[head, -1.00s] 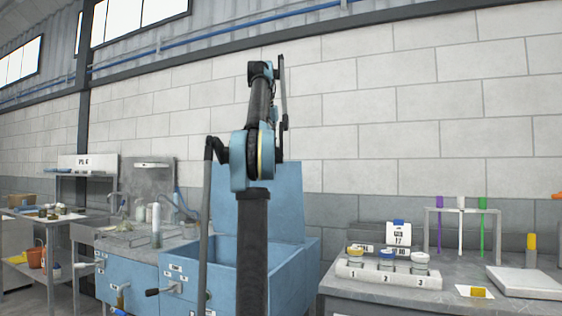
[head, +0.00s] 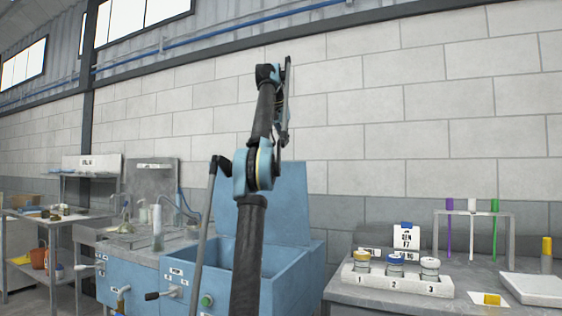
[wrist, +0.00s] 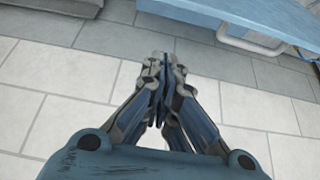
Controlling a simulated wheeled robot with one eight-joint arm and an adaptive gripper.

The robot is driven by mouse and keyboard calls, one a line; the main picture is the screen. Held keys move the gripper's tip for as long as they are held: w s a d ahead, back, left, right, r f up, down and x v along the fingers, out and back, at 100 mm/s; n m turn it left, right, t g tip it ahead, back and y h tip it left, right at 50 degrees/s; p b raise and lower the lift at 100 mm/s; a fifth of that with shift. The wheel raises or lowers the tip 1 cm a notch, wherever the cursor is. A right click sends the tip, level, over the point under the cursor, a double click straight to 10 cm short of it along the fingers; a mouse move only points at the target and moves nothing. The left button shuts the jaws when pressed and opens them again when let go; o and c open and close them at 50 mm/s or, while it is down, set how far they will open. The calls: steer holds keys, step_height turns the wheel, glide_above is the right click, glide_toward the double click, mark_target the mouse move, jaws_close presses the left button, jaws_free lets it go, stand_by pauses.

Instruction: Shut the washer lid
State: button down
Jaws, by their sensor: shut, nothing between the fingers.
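The blue washer lid (head: 300,200) stands raised, nearly upright, at the back of the open blue washer tub (head: 288,272) in the head view. My arm crosses in front of the washer and hides part of the lid and tub. My gripper (wrist: 160,62) is shut and empty in the wrist view, above the tiled floor. It touches nothing there. In the head view the fingers cannot be made out. A blue edge with a pale handle (wrist: 252,42) shows at the upper right of the wrist view, apart from the gripper.
A bench with a numbered jar rack (head: 398,283), a tube stand (head: 474,213) and a pale plate (head: 535,289) is right of the washer. A sink counter (head: 130,240) and a side shelf (head: 45,217) are left. A green button (head: 206,301) is on the washer front.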

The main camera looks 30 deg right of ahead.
steer(key=x, duration=0.9)
steer(key=shift+s+a+f, duration=0.1)
steer(key=shift+s+a, duration=1.3)
steer(key=shift+a, duration=0.3)
